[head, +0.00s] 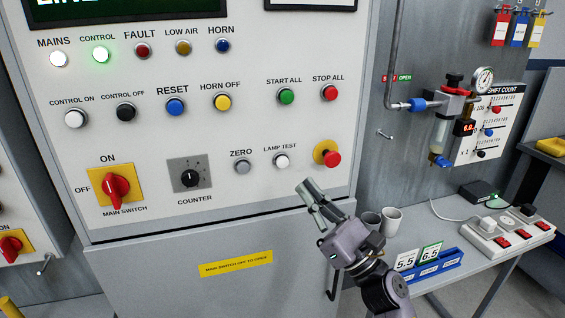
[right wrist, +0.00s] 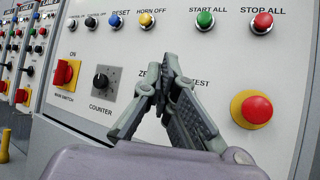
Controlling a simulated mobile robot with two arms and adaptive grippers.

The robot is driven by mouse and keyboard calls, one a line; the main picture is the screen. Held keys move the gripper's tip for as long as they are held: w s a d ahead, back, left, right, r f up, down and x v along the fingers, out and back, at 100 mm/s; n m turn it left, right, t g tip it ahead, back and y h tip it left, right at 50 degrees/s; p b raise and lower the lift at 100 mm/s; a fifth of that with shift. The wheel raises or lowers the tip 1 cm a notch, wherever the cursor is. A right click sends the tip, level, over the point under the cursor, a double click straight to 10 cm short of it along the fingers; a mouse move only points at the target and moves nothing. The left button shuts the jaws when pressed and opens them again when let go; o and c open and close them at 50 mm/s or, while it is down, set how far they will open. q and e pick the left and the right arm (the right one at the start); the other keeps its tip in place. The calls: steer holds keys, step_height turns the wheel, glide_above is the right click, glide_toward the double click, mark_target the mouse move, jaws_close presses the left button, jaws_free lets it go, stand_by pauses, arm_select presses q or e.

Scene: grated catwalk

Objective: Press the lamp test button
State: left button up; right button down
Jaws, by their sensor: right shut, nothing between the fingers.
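The lamp test button (head: 282,161) is a small white round button under its "LAMP TEST" label on the light grey control panel (head: 220,130). It sits between the grey zero button (head: 243,167) and the red emergency stop (head: 332,158) on its yellow plate. My right gripper (head: 305,187) is shut and empty, in front of the panel, just below and right of the lamp test button in the head view. In the right wrist view the shut fingers (right wrist: 165,75) cover the button and part of its label. My left gripper is not in view.
Other panel controls are close by: the red main switch (head: 117,190), black counter knob (head: 190,178), green start all (head: 286,96) and red stop all (head: 330,93) buttons. At right, a bench holds cups (head: 391,219), a blue card holder (head: 430,268) and a power strip (head: 508,236).

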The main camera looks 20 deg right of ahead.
mark_target(282, 162)
steer(key=w+b, duration=0.1)
steer(key=w, duration=0.8)
steer(key=shift+a+b, duration=0.2)
steer(key=shift+b, duration=0.15)
steer(key=shift+f, duration=0.1)
stand_by(1.1)
steer(key=shift+w+b, duration=0.45)
steer(key=shift+w+b, duration=0.55)
steer(key=shift+w, duration=0.2)
stand_by(0.8)
steer(key=shift+s, duration=1.25)
